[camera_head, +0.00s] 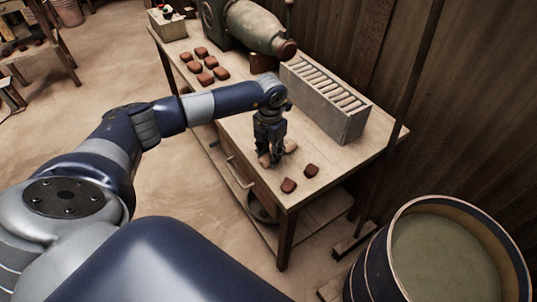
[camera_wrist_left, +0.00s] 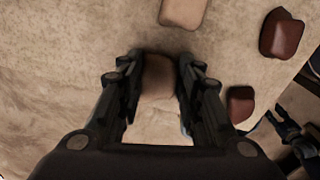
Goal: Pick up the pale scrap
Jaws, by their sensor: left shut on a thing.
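My left gripper (camera_head: 270,154) reaches down to the wooden table, its fingers pointing at the top. It is shut on a pale tan scrap (camera_head: 264,160), partly hidden by the fingers. In the left wrist view this scrap (camera_wrist_left: 158,76) sits between the two fingers (camera_wrist_left: 157,82); I cannot tell whether it is lifted off the table. A second pale scrap (camera_head: 290,146) lies just beside the gripper, apart from it, and shows at the top of the left wrist view (camera_wrist_left: 183,11).
Two red-brown pieces (camera_head: 289,185) (camera_head: 311,170) lie near the table's (camera_head: 325,187) front corner. Several more (camera_head: 205,78) lie at the far left. A slatted grey box (camera_head: 335,115) and a green machine (camera_head: 258,27) stand along the back. A barrel (camera_head: 367,270) of murky liquid stands at right.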

